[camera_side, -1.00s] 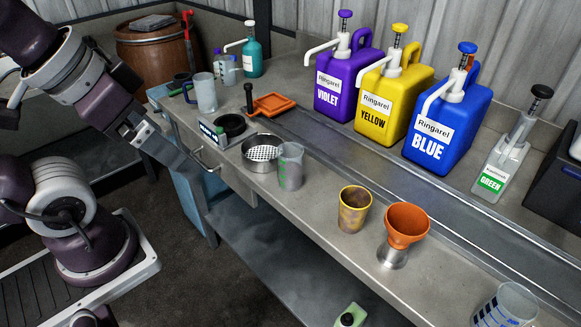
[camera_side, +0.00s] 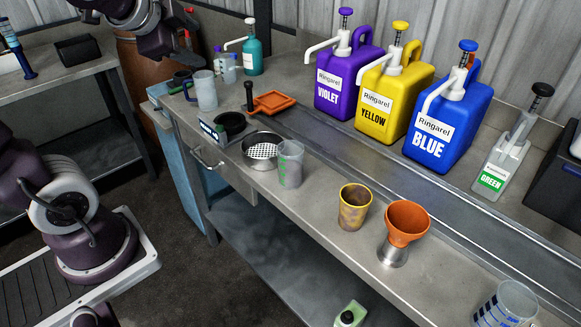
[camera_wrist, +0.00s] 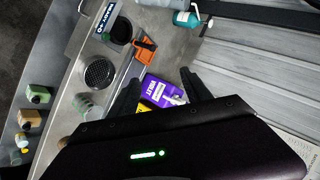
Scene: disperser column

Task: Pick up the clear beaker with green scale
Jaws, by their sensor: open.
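The clear beaker with green scale (camera_side: 290,166) stands upright on the bench, just right of a metal strainer pot, in the side view. In the wrist view the beaker (camera_wrist: 88,106) is partly visible left of my gripper and close to the gripper body's edge. My gripper (camera_wrist: 160,90) has its two dark fingers apart with nothing held between them. The violet container shows beyond the fingers. In the side view my arm is at the upper left and the fingers are out of frame.
Near the beaker are the strainer pot (camera_side: 262,152), a scale (camera_side: 225,127) and a brown-stained cup (camera_side: 355,208). An orange funnel (camera_side: 406,220) and another clear beaker (camera_side: 505,305) stand further right. Violet (camera_side: 343,80), yellow (camera_side: 393,95) and blue (camera_side: 447,120) containers line the back.

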